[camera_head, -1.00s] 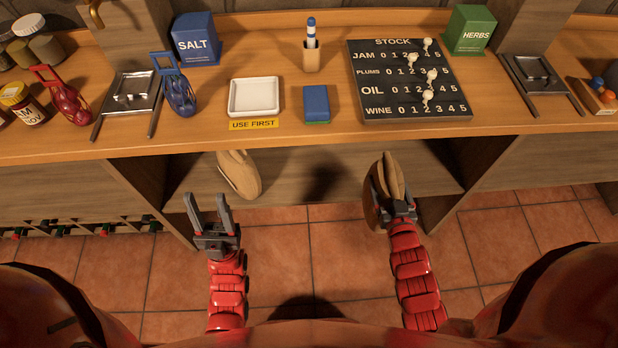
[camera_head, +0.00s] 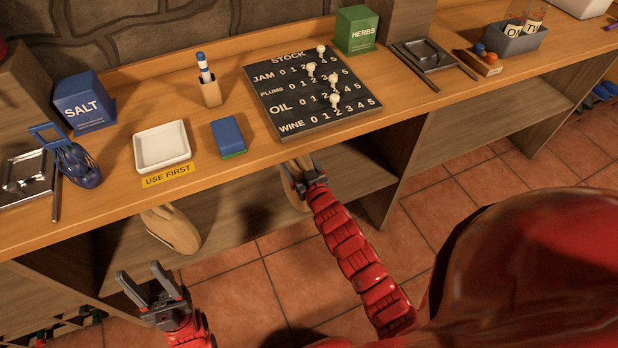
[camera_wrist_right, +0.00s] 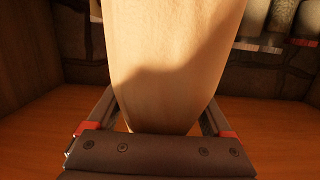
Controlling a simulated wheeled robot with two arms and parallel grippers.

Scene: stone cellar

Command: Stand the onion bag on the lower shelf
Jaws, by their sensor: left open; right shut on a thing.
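The onion bag (camera_head: 289,193), a tan sack, is in my right gripper (camera_head: 299,172), which is shut on it at the front edge of the counter. The counter and gripper hide part of it. In the right wrist view the bag (camera_wrist_right: 175,60) rises large and pale between the fingers, with wood and a stone wall behind it. The lower shelf (camera_head: 350,180) lies under the counter. I cannot tell whether the bag touches it. My left gripper (camera_head: 140,273) is open and empty, in front of the shelf at lower left.
The counter above carries a white tray (camera_head: 162,146), a blue sponge (camera_head: 228,137) and a stock board (camera_head: 310,95). An upright panel (camera_head: 385,195) bounds the bay on the right.

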